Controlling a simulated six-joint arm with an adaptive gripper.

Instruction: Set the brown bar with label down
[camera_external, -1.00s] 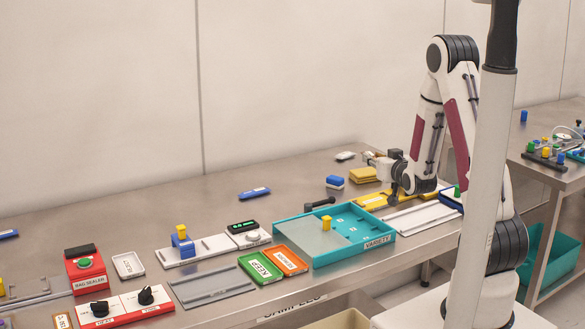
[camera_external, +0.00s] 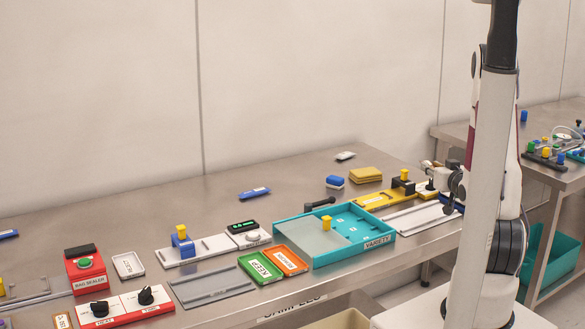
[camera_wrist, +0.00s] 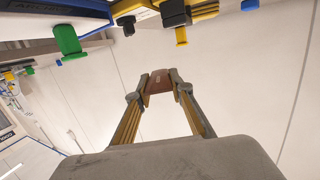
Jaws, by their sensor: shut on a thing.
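In the wrist view, my gripper (camera_wrist: 159,88) is shut on the brown bar (camera_wrist: 159,81). The bar sits between the two fingertips, with a small pale label mark on its face. In the external view, my gripper (camera_external: 454,188) is at the right end of the bench, left of the grey pole. The bar cannot be made out there, and much of my arm is hidden behind the pole.
The yellow fixture (camera_external: 372,202) with a black and yellow knob (camera_external: 404,175) stands left of my gripper. A white rail tray (camera_external: 415,220) lies in front. The teal VARIETY tray (camera_external: 378,241), yellow stack (camera_external: 366,175) and blue block (camera_external: 335,181) are further left.

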